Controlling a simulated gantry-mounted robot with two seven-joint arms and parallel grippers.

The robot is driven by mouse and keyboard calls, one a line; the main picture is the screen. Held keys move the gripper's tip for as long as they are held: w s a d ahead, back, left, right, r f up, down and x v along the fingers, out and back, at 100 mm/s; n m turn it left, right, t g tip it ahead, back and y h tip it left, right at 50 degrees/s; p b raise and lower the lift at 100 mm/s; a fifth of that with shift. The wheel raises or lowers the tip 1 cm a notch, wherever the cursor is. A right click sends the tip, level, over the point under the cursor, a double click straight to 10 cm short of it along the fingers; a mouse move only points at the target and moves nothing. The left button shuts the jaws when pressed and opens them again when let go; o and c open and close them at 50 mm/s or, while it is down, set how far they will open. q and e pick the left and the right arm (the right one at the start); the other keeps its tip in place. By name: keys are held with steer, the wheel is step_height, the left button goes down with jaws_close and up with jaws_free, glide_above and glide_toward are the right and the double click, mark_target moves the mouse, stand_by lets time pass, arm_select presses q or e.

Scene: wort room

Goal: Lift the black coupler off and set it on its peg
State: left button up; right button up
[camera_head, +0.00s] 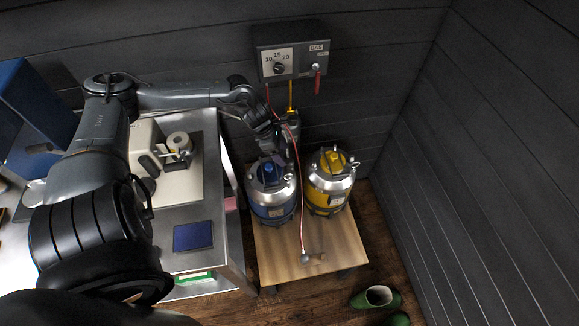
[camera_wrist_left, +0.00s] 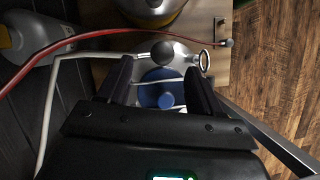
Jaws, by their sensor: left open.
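My left gripper (camera_head: 280,153) is over the back of the blue keg (camera_head: 273,208), pointing down. In the left wrist view its two fingers (camera_wrist_left: 159,68) stand apart with a gap between them. A black round knob (camera_wrist_left: 162,50) shows in that gap near the fingertips, above the silver keg top. It may be part of the black coupler; the rest of the coupler cannot be made out. A blue round cap (camera_wrist_left: 160,90) lies below, between the fingers. I cannot tell whether the fingers touch anything. My right gripper is not in view.
A yellow keg (camera_head: 330,182) stands close to the right of the blue one on a wooden board (camera_head: 280,268). A red hose (camera_head: 300,205) runs past the gripper to the board's front. A GAS panel (camera_head: 292,48) hangs behind. A steel bench (camera_head: 222,240) stands left.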

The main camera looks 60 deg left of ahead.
mark_target(289, 165)
arm_select(q)
steer(key=shift+x, duration=0.95)
steer(key=shift+s+x, duration=0.2)
steer(key=shift+x, duration=2.45)
steer(key=shift+f, duration=0.1)
steer(key=shift+c, duration=0.2)
steer(key=c, duration=1)
steer(key=shift+c, duration=0.2)
